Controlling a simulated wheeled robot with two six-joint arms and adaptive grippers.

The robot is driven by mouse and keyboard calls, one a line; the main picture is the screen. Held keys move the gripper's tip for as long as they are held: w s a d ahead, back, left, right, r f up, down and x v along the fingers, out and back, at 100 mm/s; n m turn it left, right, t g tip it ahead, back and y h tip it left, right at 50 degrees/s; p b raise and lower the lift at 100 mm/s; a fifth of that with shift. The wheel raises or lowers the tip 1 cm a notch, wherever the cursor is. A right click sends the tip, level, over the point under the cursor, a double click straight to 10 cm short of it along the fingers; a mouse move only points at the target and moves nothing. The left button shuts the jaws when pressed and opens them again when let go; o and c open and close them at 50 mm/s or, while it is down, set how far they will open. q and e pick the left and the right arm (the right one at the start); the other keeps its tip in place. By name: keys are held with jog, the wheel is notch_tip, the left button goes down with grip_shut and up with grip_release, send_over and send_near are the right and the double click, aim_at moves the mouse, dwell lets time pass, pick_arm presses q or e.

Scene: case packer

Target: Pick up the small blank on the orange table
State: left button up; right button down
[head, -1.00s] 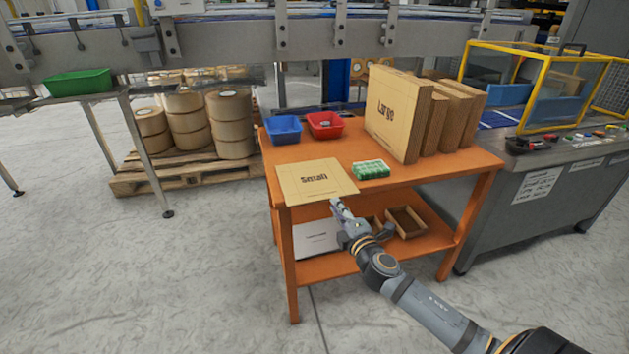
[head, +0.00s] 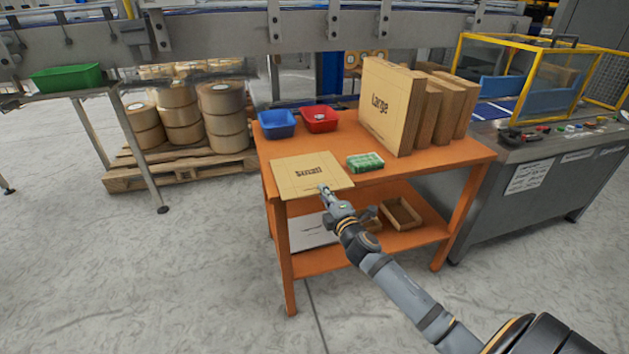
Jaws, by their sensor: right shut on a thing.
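The small blank (head: 299,180) is a flat tan cardboard sheet with "Small" printed on it. It lies at the front left of the orange table (head: 437,163), close to the front edge. My right gripper (head: 325,190) is at the blank's front right edge, shut on it. The fingertips cover a little of that edge. The blank looks flat on the tabletop; I cannot tell any gap under it. My left gripper is not in view.
A green-and-white pack (head: 365,163) lies right of the blank. Blue (head: 277,124) and red (head: 319,119) bins stand behind. Upright large blanks (head: 389,108) stand at the right. An open box (head: 401,213) sits on the lower shelf. A grey machine (head: 535,190) stands right of the table.

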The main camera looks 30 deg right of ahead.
jog(key=shift+r, duration=0.1)
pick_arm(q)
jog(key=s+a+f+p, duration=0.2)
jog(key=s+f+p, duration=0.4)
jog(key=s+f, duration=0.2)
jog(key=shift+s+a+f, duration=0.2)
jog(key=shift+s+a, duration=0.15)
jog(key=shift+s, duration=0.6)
pick_arm(e)
notch_tip(320, 180, up, 18)
